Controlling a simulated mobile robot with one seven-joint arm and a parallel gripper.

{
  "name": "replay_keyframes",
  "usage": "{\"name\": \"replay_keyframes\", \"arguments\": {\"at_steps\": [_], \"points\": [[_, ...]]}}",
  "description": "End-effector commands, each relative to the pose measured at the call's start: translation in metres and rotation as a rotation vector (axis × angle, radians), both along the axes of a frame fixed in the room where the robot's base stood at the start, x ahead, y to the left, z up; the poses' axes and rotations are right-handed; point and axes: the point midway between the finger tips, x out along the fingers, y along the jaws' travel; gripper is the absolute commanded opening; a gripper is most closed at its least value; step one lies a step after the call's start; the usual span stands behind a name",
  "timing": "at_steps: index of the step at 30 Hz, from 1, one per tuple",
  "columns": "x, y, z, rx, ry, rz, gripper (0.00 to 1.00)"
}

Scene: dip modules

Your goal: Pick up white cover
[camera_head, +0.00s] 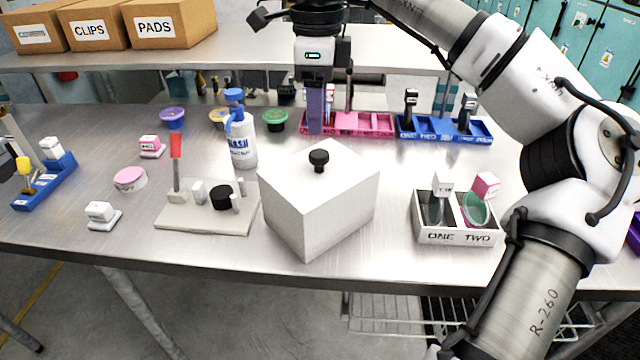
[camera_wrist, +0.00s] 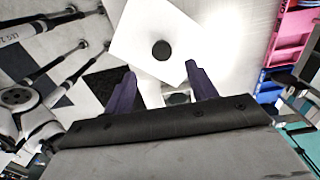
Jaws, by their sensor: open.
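The white cover (camera_head: 318,205) is a large box shape with a black knob (camera_head: 319,158) on its top. It stands on the metal table near the front edge, turned at an angle. In the wrist view the cover (camera_wrist: 138,28) lies beyond the fingertips, with its round black knob (camera_wrist: 160,50) roughly between them in the picture. My gripper (camera_head: 316,128) is above and behind the cover, pointing down, apart from it. In the wrist view my gripper (camera_wrist: 160,78) has its two purple fingers spread, with nothing between them. Anything beneath the cover is hidden.
Left of the cover is a grey board (camera_head: 205,222) with a red-handled tool; a wash bottle (camera_head: 241,140) stands behind it. A two-part tray (camera_head: 455,238) is at right. Pink (camera_head: 385,131) and blue (camera_head: 470,138) racks stand at the back. The table's front edge is close.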

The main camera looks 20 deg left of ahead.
Motion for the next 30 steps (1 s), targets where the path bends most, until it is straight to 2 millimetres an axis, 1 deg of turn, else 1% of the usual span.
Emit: {"name": "replay_keyframes", "arguments": {"at_steps": [1, 3, 6, 11, 18, 20, 23, 28, 29, 30], "points": [[0.000, -0.001, -0.009, -0.001, 0.003, 0.001, 0.57], [0.000, 0.000, -0.019, 0.000, 0.001, 0.001, 0.57], [0.000, 0.000, -0.029, 0.001, 0.001, 0.002, 0.57], [0.000, 0.000, -0.038, 0.001, 0.001, 0.001, 0.57], [0.002, -0.001, -0.073, 0.001, 0.002, 0.003, 0.57], [0.002, -0.001, -0.080, 0.000, 0.002, 0.002, 0.57], [0.002, -0.001, -0.084, 0.001, 0.000, 0.002, 0.57], [0.002, -0.001, -0.085, 0.001, 0.000, 0.001, 0.57], [0.002, -0.001, -0.085, 0.001, 0.000, 0.001, 0.56], [0.002, -0.001, -0.085, 0.001, 0.000, 0.001, 0.51]]}}
